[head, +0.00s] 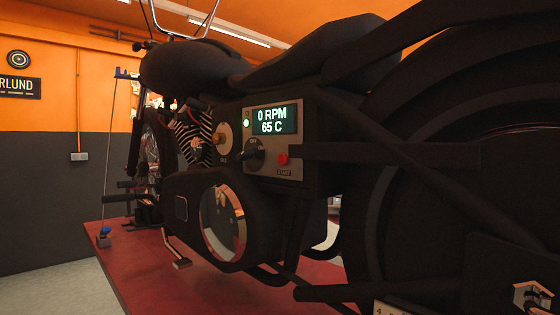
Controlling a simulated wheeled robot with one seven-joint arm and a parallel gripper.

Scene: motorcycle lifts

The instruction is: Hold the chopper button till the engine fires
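The black chopper (190,72) stands on a red lift platform (190,290), seen close up from its side. A grey control panel (262,183) is on the side of the bike. Its display (271,120) reads 0 RPM and 65 C. A red button (283,159) sits at the panel's lower right, above a small label that seems to read START. My gripper is not in view; nothing visibly touches the button.
A dark horizontal bar (390,153) reaches from the right almost to the red button. The rear wheel (440,200) fills the right side. A brass-coloured round part (223,138) is left of the panel. Open floor (45,290) shows at lower left.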

